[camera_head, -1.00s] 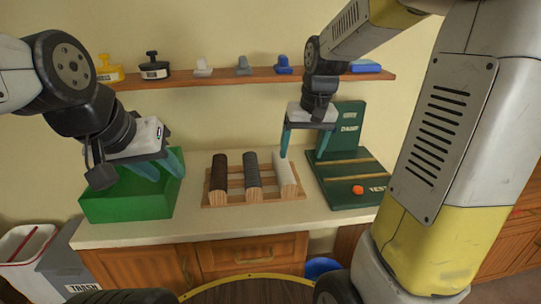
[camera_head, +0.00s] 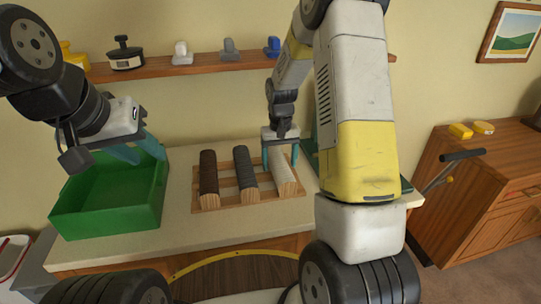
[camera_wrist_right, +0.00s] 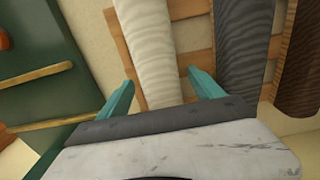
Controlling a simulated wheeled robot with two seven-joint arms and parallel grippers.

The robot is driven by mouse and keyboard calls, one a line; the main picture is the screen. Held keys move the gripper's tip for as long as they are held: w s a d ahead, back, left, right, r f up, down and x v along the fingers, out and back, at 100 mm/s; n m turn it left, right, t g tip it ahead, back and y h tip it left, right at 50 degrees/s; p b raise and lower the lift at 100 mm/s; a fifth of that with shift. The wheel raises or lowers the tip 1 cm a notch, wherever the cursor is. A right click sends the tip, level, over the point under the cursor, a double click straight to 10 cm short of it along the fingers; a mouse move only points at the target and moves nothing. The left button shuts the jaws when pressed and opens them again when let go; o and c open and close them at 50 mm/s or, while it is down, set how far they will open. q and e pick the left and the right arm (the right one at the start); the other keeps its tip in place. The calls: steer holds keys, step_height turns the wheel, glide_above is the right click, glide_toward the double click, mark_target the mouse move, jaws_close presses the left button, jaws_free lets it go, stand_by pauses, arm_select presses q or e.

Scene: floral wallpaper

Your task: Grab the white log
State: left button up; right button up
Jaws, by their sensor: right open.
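The white log (camera_head: 281,174) lies at the right end of a wooden rack (camera_head: 228,198) on the counter, beside a dark grey log (camera_head: 245,175) and a dark brown log (camera_head: 208,176). My right gripper (camera_head: 280,156) is open, with its teal fingers on either side of the white log in the head view. In the right wrist view the white log (camera_wrist_right: 155,45) runs between the fingers of my right gripper (camera_wrist_right: 163,80), and a grey log (camera_wrist_right: 240,45) is just right of them. My left gripper (camera_head: 142,153) is open and empty above a green box.
The green box (camera_head: 105,215) stands left of the rack. A dark green stand (camera_wrist_right: 45,70) is right of the rack, partly hidden by my right arm in the head view. A shelf (camera_head: 215,66) with stamps and a pot runs along the wall. A wooden cabinet (camera_head: 485,180) stands at right.

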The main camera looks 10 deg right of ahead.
steer(key=shift+f, duration=0.8)
jaws_close()
steer(key=shift+r, duration=0.1)
